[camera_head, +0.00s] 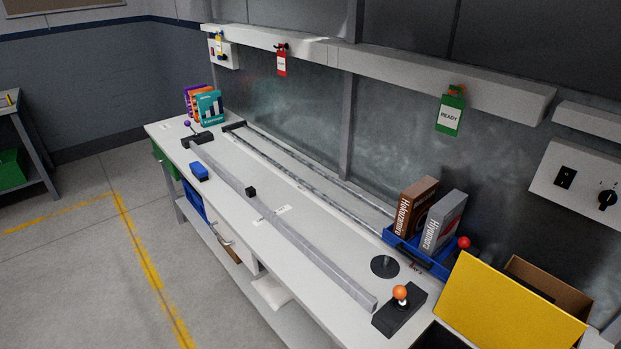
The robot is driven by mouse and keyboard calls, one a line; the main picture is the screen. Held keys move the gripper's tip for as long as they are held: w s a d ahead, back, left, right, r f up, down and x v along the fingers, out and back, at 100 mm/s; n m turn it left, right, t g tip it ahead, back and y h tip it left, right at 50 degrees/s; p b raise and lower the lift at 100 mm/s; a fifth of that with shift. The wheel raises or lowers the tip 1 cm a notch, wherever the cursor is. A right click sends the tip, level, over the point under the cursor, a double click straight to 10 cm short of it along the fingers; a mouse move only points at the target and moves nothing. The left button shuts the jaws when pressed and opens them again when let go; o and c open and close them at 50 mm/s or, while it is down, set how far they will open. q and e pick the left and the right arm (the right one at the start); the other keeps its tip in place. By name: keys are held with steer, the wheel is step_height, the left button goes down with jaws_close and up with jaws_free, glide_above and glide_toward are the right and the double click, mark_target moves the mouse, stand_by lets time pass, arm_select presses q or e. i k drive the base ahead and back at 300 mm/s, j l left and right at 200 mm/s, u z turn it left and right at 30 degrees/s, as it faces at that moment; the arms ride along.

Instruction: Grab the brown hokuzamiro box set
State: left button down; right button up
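The brown Hokuzamiro box (410,208) stands upright in a blue tray (418,255) toward the right end of the white workbench. Its spine with white lettering faces me. A grey Hiyamora box (442,222) stands just right of it in the same tray and hides part of its right side. The lower end of the brown box is hidden by the tray's wall. Neither of my grippers is in view.
A joystick with an orange ball (400,292), a black disc (384,266) and a yellow panel (510,310) by an open carton surround the tray's near side. A long grey rail (280,225) runs along the bench. Several boxes (209,107) stand at the far end. Floor at left is clear.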

mark_target(414, 203)
steer(key=i+j+z, duration=0.15)
steer(key=j+z, duration=0.15)
steer(key=z, duration=0.15)
steer(key=i+j+z, duration=0.15)
steer(key=j+z, duration=0.3)
steer(key=l, duration=0.15)
